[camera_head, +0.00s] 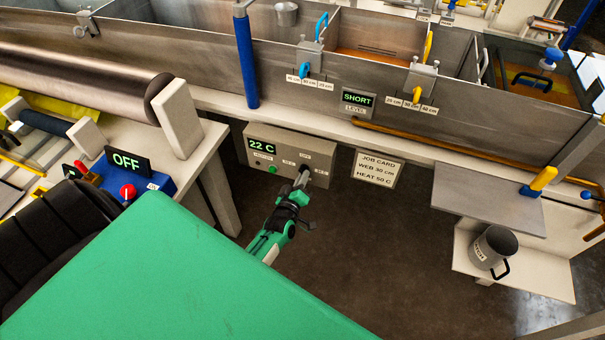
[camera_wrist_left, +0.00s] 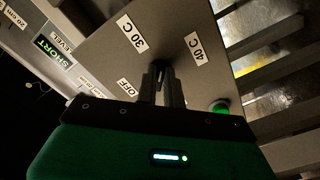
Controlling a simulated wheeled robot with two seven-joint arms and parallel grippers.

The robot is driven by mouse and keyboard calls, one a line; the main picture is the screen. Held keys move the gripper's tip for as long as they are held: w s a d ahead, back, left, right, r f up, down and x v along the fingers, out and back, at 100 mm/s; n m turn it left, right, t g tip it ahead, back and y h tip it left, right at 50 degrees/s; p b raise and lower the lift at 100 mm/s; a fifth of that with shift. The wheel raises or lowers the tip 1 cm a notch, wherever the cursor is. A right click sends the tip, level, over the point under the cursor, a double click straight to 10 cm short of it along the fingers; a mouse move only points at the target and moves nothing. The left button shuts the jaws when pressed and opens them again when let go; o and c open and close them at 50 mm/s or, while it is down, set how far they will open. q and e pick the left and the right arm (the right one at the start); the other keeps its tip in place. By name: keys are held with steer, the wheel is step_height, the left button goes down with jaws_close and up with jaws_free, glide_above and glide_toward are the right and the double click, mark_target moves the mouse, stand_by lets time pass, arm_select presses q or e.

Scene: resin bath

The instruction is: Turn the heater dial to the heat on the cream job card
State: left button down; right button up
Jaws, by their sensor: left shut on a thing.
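The heater box (camera_head: 290,152) is a grey panel under the bath front, with a green display (camera_head: 262,145) reading 22 C. My left gripper (camera_head: 302,180) reaches its face from below and is shut on the dial (camera_wrist_left: 160,68), which the fingers mostly hide. In the left wrist view the fingers (camera_wrist_left: 162,85) point between an OFF label (camera_wrist_left: 127,87) and labels 30 C (camera_wrist_left: 131,33) and 40 C (camera_wrist_left: 196,48). I cannot see a 50 C mark or read the dial's setting. The cream job card (camera_head: 376,169), right of the box, reads WEB 30 cm, HEAT 50 C. My right gripper is out of view.
A green lamp or button (camera_head: 272,170) sits on the heater face. A SHORT level display (camera_head: 357,100) is on the bath wall above. At left is a blue box with a red knob (camera_head: 128,191) and an OFF sign. A grey mug (camera_head: 493,247) stands on the right shelf.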

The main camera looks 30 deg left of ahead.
arm_select(q)
steer(key=shift+s+a+r+m+b, duration=0.15)
steer(key=shift+m+b, duration=0.3)
steer(key=shift+m, duration=4.2)
steer(key=shift+a+f+m+b, duration=0.1)
steer(key=shift+a+m+b, duration=0.25)
steer(key=shift+m, duration=4.25)
steer(key=shift+s+a+r+m+b, duration=0.15)
steer(key=shift+m+b, duration=0.35)
steer(key=shift+m, duration=4.15)
steer(key=c, duration=1.5)
jaws_free()
steer(key=shift+w, duration=0.1)
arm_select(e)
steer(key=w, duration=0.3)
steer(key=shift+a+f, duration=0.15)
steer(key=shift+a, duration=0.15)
